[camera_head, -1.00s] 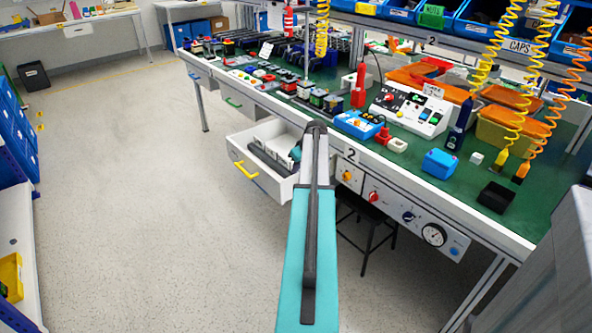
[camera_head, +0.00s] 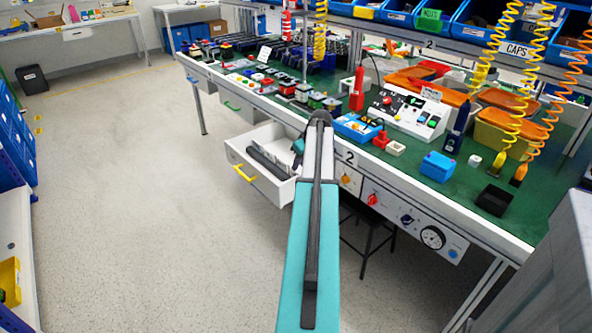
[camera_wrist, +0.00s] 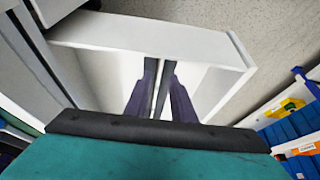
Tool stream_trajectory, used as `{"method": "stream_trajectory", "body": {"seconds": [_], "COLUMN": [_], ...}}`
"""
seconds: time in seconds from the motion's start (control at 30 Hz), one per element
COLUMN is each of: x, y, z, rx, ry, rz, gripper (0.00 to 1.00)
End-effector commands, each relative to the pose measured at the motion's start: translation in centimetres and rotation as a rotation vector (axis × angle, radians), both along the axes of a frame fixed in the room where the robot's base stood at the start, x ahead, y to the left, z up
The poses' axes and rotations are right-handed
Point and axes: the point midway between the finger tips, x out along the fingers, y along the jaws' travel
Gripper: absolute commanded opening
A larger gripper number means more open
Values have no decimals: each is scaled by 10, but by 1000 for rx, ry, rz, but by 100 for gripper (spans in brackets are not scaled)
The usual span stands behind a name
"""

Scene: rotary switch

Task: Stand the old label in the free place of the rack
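I cannot make out for sure which thing is the old label. A small white card (camera_head: 264,54) stands among the parts at the back left of the green bench, and another white card (camera_head: 431,94) stands behind the switch panel. My gripper (camera_head: 298,147) is at the right end of the open white drawer (camera_head: 279,190), mostly hidden behind my arm. In the wrist view its two dark purple fingers (camera_wrist: 159,80) point into the drawer (camera_wrist: 150,37), with a narrow gap between them. Whether something thin is between them is unclear.
Dark grey bars (camera_head: 264,161) lie in the drawer, which has a yellow handle (camera_head: 244,173). The bench (camera_head: 395,165) carries a switch panel (camera_head: 408,112), a blue box (camera_head: 438,166) and a black tray (camera_head: 494,199). Yellow coiled hoses hang at right.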

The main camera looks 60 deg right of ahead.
Motion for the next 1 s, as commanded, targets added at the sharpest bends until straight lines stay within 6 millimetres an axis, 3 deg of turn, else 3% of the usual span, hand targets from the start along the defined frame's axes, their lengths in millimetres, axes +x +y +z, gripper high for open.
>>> {"method": "stream_trajectory", "body": {"seconds": [0.2, 0.4, 1.0], "x": [-14, -21, -23], "y": [5, 7, 8], "z": [32, 49, 54], "rx": [0, 0, 1], "ry": [0, 0, 1], "rz": [0, 0, 0], "gripper": [23, 23, 23]}}
